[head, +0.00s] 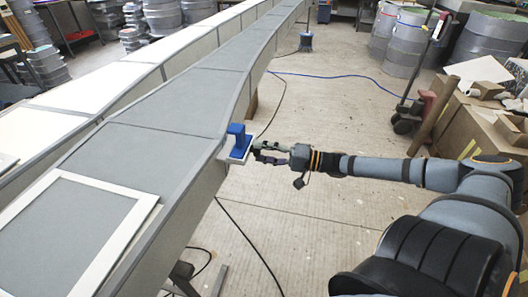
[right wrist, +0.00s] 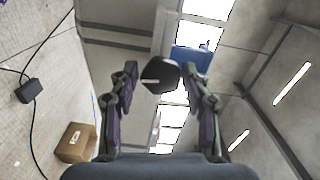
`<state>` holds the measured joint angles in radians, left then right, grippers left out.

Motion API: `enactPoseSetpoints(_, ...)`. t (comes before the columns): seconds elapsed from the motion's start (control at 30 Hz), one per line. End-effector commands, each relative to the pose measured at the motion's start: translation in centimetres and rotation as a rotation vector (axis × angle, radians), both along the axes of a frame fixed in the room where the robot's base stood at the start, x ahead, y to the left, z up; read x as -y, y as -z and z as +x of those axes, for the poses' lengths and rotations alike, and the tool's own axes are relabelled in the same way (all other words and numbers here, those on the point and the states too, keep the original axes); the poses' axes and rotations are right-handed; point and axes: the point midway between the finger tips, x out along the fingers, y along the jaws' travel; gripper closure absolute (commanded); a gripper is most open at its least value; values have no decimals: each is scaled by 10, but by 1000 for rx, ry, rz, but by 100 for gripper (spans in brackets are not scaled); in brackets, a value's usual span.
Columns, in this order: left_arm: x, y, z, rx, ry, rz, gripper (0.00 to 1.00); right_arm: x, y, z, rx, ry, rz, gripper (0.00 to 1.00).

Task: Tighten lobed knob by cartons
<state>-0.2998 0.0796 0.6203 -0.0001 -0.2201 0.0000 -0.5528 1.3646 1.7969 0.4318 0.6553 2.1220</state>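A dark lobed knob (right wrist: 160,77) with a pale mark on its face shows in the right wrist view, near a blue block (right wrist: 190,60). In the head view the blue clamp-like piece (head: 237,137) stands on a pale plate at the edge of the long grey mould (head: 150,143). My right gripper (head: 258,152) reaches in from the right, beside the blue piece. Contact is not visible. My left gripper is out of view.
Cartons (head: 482,124) are piled at the right, by a hand truck (head: 412,108). A brown box (right wrist: 75,143) shows in the right wrist view. Cables (head: 247,240) lie on the floor. Drums (head: 407,42) stand behind. The floor between mould and cartons is mostly open.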

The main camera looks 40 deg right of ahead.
Motion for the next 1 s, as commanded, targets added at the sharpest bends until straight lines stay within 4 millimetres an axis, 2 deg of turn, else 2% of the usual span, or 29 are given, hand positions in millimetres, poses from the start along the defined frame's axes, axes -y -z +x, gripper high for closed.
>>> enactPoseSetpoints(0.03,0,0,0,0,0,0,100,0,0,0,0,0,0,42)
enactPoseSetpoints(0.1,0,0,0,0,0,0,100,0,0,0,1,1,1,35)
enactPoseSetpoints(0.67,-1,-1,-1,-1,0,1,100,0,-2,1,38,1,-38,35)
enactPoseSetpoints(0.77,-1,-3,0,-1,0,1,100,1,-2,1,129,3,-141,35)
enactPoseSetpoints(1.0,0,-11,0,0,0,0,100,2,-1,2,479,3,-553,35)
